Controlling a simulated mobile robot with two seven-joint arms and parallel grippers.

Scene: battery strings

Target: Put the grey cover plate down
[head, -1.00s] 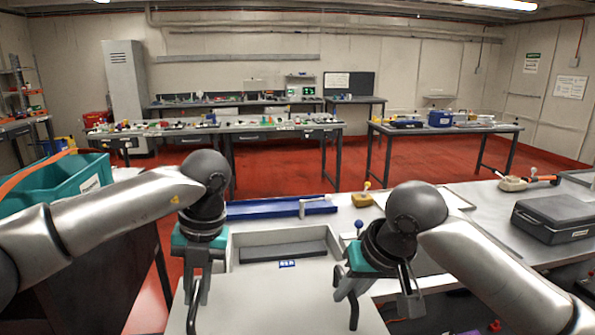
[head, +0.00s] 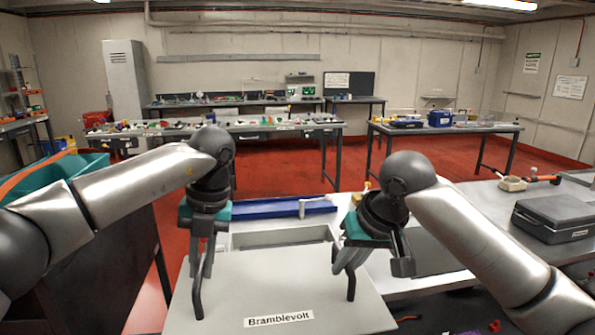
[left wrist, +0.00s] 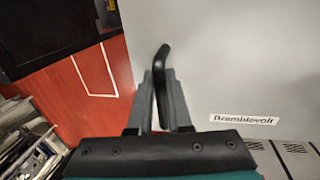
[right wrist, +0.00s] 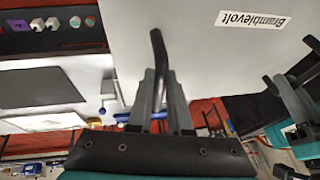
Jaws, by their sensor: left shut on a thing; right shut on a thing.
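The grey cover plate (head: 275,280) carries a white "Bramblevolt" label (head: 278,320) and two black bar handles. My left gripper (head: 206,255) is shut on the left handle (head: 197,292); that handle also shows in the left wrist view (left wrist: 162,70). My right gripper (head: 350,258) is shut on the right handle (head: 351,285), seen too in the right wrist view (right wrist: 158,60). The plate looks roughly level. It hides most of a grey open box (head: 280,238), whose far part shows beyond the plate. I cannot tell how large the gap below the plate is.
A blue tray (head: 265,209) lies beyond the box. A dark case (head: 555,217) and an orange-handled tool (head: 540,180) are on the bench at right. A teal bin (head: 30,190) stands at left. Red floor shows beside the plate in the left wrist view.

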